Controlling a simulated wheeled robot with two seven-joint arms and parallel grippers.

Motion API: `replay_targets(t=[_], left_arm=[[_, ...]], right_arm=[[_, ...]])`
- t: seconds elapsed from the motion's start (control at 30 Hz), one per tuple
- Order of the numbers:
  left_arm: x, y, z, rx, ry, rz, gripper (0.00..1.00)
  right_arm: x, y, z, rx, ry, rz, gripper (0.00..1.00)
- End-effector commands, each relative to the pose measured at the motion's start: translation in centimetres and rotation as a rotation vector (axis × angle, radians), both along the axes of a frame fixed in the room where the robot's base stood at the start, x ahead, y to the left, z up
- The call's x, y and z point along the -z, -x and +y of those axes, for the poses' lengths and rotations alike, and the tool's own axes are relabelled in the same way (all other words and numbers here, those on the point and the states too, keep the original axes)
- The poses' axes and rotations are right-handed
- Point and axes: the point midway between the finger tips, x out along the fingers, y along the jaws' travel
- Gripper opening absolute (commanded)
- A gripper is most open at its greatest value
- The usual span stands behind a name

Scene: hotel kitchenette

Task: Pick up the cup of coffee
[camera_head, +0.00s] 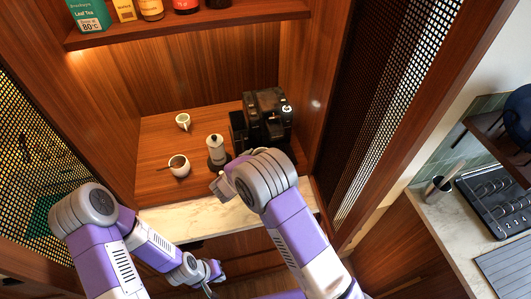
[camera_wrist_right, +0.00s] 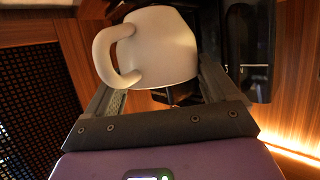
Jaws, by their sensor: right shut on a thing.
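A white cup (camera_wrist_right: 165,50) with a round handle on its left fills the upper middle of the right wrist view. My right gripper (camera_wrist_right: 163,82) is shut on this cup, with a finger on each side of it. The cup's inside is hidden, so I cannot tell whether it holds coffee. In the head view my right forearm hides most of this gripper and cup, in front of the coffee machine (camera_head: 266,117). My left gripper (camera_head: 211,271) is low in the head view, below the counter edge, away from the cups; its jaw opening is too small to judge.
A white bowl-like pot (camera_head: 180,170) with a stick, a moka pot (camera_head: 216,149) and a small pale cup (camera_head: 183,121) stand on the wooden niche floor. A shelf (camera_head: 180,29) with packets and jars hangs above. Mesh panels flank both sides.

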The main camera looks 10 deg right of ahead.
Motion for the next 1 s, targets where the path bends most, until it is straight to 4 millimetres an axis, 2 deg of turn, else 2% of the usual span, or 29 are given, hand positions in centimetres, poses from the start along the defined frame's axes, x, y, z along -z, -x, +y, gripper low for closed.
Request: replay_targets(t=[0.2,0.5,1.0], left_arm=[[0.4,0.0,0.0,0.0,0.0,0.0,0.0],[0.8,0.0,0.0,0.0,0.0,0.0,0.0],[1.0,0.0,0.0,0.0,0.0,0.0,0.0]], right_arm=[[0.0,2.1,2.1,-0.002,-0.001,-0.002,0.45],[-0.1,4.4,4.2,-0.002,0.001,-0.003,0.45],[-0.1,6.2,5.9,0.0,0.001,-0.002,0.45]])
